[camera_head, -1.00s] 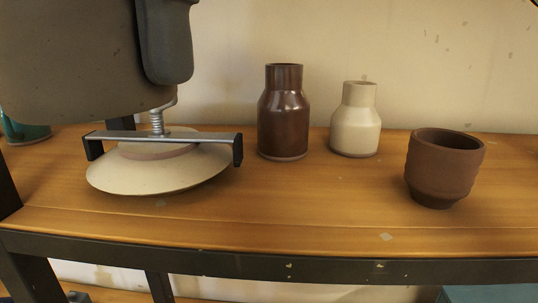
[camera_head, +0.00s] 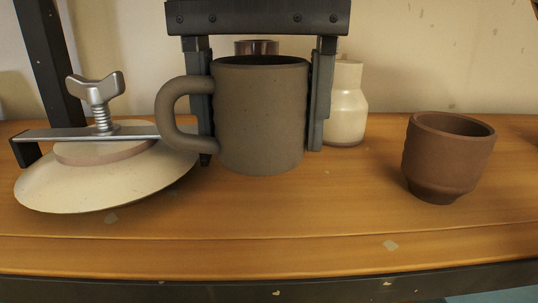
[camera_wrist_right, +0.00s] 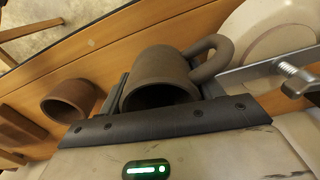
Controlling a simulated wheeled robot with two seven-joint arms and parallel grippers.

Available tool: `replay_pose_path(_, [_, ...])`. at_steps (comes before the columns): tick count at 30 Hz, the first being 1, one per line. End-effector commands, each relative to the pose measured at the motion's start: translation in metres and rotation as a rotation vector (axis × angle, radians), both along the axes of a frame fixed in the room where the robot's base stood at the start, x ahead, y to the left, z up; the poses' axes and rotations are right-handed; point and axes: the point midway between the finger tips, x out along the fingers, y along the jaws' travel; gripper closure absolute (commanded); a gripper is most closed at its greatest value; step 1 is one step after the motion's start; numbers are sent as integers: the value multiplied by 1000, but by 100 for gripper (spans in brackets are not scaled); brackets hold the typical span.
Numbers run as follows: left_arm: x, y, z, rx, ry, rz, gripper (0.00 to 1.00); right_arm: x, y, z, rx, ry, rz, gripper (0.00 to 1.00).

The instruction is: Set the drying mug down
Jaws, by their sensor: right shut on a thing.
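The grey-brown mug (camera_head: 262,118) is upright between the fingers of my right gripper (camera_head: 262,100) in the head view, its handle pointing left. The gripper is shut on the mug's body, one finger on each side. I cannot tell whether the mug's base touches the wooden shelf (camera_head: 290,215). The mug also shows in the right wrist view (camera_wrist_right: 158,76), mouth toward the camera. My left gripper is not in view.
A cream clamped disc (camera_head: 90,190) with a metal bar and wing screw stands close left of the mug. A brown cup (camera_head: 448,155) stands to the right. Behind are a cream bottle (camera_head: 346,105) and a mostly hidden dark brown bottle (camera_head: 257,47). Bare shelf shows in front.

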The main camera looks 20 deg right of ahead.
Motion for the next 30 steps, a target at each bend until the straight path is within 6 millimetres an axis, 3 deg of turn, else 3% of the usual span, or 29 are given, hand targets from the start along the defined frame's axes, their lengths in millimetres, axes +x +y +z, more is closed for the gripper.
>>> replay_pose_path(5, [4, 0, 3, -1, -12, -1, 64, 5, -11, -14, 2, 1, -2, 65])
replay_pose_path(11, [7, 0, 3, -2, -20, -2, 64, 4, -9, -40, 1, 0, 2, 65])
replay_pose_path(23, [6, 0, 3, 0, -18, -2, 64, 4, -9, -45, 4, 1, 3, 65])
replay_pose_path(24, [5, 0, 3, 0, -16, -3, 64, 4, -9, -45, 3, 1, 3, 29])
replay_pose_path(26, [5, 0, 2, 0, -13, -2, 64, 4, -9, -45, 2, 0, 2, 13])
replay_pose_path(30, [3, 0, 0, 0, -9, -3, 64, 4, -9, -45, 2, 0, 2, 13])
